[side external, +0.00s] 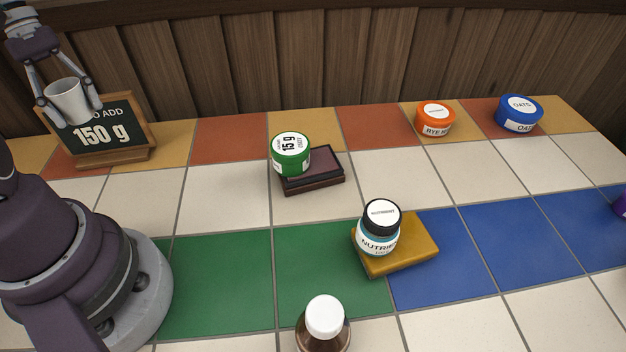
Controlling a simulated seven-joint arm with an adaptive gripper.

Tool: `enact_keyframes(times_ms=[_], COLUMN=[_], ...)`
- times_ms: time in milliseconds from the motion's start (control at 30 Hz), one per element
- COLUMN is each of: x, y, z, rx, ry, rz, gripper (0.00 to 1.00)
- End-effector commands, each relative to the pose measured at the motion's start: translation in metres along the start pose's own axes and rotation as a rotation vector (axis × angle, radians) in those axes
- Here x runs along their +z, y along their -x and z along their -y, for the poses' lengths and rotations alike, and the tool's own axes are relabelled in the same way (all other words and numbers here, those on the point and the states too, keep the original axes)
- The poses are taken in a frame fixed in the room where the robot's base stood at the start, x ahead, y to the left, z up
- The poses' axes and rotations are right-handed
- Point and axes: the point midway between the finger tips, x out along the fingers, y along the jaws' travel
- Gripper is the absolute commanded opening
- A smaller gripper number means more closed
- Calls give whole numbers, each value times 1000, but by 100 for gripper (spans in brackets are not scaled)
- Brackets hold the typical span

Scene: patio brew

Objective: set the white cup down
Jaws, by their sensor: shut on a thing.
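The white cup (68,101) is upright at the upper left, in front of the chalkboard sign. My gripper (68,112) is shut on the cup, with a finger on each side of it. The cup appears held up in the air, as it overlaps the sign's upper left part and no surface shows directly under it. The cup's inside is only partly visible, and whether anything is in it cannot be told.
The chalkboard sign (118,132) reads 150 g. A green tub (290,155) sits by a dark box (318,172). A nutrient jar (377,232) stands at a yellow block (412,245). A white-capped bottle (324,318), orange tub (435,120) and blue tub (519,114) stand apart. White tiles (228,196) are clear.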

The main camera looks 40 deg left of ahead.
Motion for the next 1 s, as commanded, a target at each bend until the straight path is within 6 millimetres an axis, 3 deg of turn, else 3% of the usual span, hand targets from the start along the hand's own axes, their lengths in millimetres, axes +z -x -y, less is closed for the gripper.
enact_keyframes(times_ms=[133,900,1000], x=[4,-50,-54], y=[2,-127,-136], z=[24,27,27], rx=[5,-4,-2], ry=[21,20,18], rz=[-1,3,0], gripper=[26,27,26])
